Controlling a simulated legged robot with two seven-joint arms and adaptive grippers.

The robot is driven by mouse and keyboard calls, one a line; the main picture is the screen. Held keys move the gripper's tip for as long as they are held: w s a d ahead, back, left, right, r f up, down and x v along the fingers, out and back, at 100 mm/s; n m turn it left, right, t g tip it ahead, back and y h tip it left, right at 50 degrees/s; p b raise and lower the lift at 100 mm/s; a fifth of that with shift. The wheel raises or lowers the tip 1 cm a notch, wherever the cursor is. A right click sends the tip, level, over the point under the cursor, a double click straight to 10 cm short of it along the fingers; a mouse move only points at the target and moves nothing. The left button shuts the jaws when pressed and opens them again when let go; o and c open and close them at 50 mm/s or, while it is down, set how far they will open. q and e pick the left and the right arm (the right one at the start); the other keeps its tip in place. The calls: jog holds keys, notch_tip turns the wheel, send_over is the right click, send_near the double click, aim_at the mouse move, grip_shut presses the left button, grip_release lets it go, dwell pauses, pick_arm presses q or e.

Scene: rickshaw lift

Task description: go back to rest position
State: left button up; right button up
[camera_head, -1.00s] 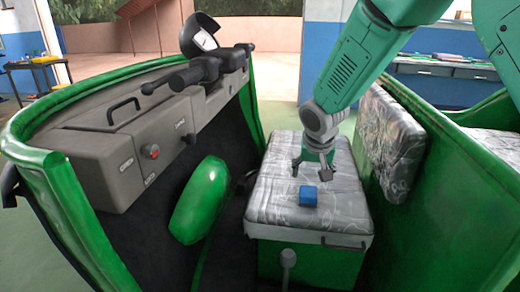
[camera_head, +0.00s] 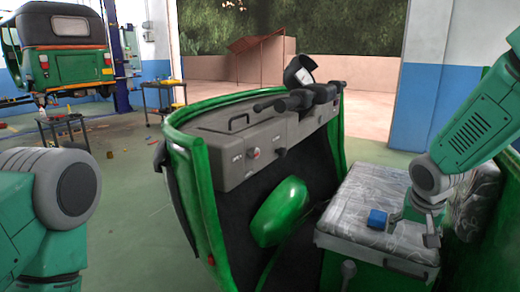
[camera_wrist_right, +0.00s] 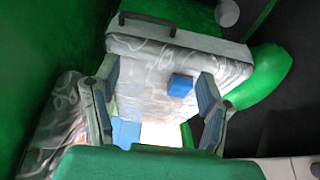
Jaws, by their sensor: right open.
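My right gripper (camera_head: 413,230) is open over the rickshaw's seat (camera_head: 350,205), which has a grey patterned cover. A small blue cube (camera_head: 377,219) lies on the seat just left of the gripper, apart from the fingers. In the right wrist view, the open fingers (camera_wrist_right: 157,105) frame part of the seat (camera_wrist_right: 130,85), and the blue cube (camera_wrist_right: 181,85) shows beyond them, nearer the right finger. Nothing is held. My left arm comes in at the lower left, but its gripper is out of view.
The green rickshaw body (camera_head: 205,200) with its grey dashboard (camera_head: 235,150) and handlebar (camera_head: 290,100) stands left of the seat. Another green rickshaw (camera_head: 65,60) is at the far left, near a tool cart (camera_head: 62,122). Open floor lies between.

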jog(key=s+a+f+n+g+y+p, duration=0.1)
jog(key=s+a+f+n, duration=0.1)
jog(key=s+f, duration=0.55)
jog(key=s+a+f+n+g+y+p, duration=0.1)
jog(key=s+a+f, duration=0.3)
jog(key=f, duration=0.6)
pick_arm(q)
jog(key=r, duration=0.1)
jog(key=r+p, duration=0.1)
jog(key=r, duration=0.1)
jog(key=shift+w, duration=0.35)
pick_arm(e)
jog(key=s+f+n, duration=0.2)
jog(key=s+f, duration=0.1)
jog(key=s, duration=0.8)
jog(key=s+f+n+g, duration=0.1)
jog(key=s+f, duration=0.2)
jog(key=s, duration=0.9)
jog(key=shift+a+f+n, duration=0.3)
jog(key=shift+a+n, duration=0.1)
jog(key=shift+o, duration=0.5)
jog(key=shift+w, duration=0.1)
